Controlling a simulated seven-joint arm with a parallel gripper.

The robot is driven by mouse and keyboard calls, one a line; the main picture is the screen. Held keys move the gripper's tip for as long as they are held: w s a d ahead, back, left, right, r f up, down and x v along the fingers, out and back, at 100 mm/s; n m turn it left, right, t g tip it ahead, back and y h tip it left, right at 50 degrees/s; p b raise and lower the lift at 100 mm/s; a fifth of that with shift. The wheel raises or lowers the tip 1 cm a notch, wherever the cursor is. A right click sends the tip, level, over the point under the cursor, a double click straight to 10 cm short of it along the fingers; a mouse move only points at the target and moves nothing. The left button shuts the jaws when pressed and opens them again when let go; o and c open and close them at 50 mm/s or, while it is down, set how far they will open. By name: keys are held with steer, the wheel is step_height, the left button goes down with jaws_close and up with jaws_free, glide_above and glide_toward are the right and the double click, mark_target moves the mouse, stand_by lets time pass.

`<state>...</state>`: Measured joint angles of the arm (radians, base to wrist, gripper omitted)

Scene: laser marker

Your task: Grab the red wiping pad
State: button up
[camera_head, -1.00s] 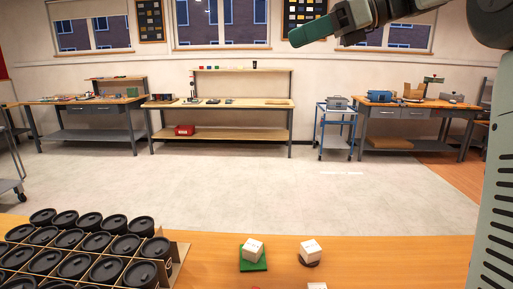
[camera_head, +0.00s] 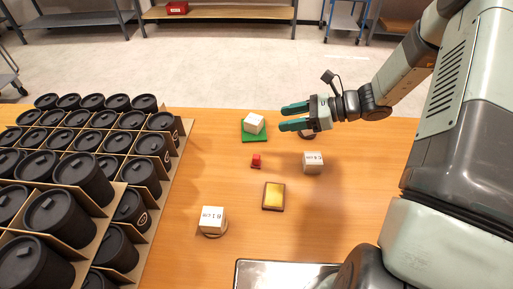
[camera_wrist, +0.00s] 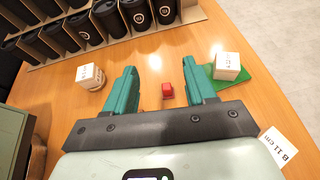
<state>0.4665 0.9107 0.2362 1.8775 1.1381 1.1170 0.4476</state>
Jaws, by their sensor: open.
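The red wiping pad (camera_head: 256,161) is a small red block lying on the bare wooden table, near the middle of the head view. My gripper (camera_head: 283,118) is open and empty above the table, its teal fingers pointing left. In the head view it appears farther back than the pad and slightly right of it. In the wrist view the pad (camera_wrist: 167,90) shows between the two spread fingers of my gripper (camera_wrist: 158,65), nearer the right finger. The fingers do not appear to touch it.
A white cube (camera_head: 254,123) sits on a green pad (camera_head: 247,137). Other white cubes (camera_head: 313,162) (camera_head: 212,219) stand to the right and front. A yellow dark-rimmed block (camera_head: 273,196) lies in front. Black lidded cups (camera_head: 70,180) in cardboard dividers fill the left. A framed panel (camera_head: 285,275) lies at the front edge.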

glide_toward(259, 156)
steer(key=shift+w+a+r, duration=0.1)
steer(key=shift+w+a, duration=0.3)
steer(key=shift+a, duration=0.1)
steer(key=shift+a+f, duration=0.15)
steer(key=shift+f, duration=0.2)
steer(key=x, duration=0.6)
steer(key=shift+s+x, duration=0.2)
steer(key=shift+x, duration=1.2)
steer(key=shift+s+x, duration=0.2)
steer(key=shift+x, duration=1.2)
jaws_close()
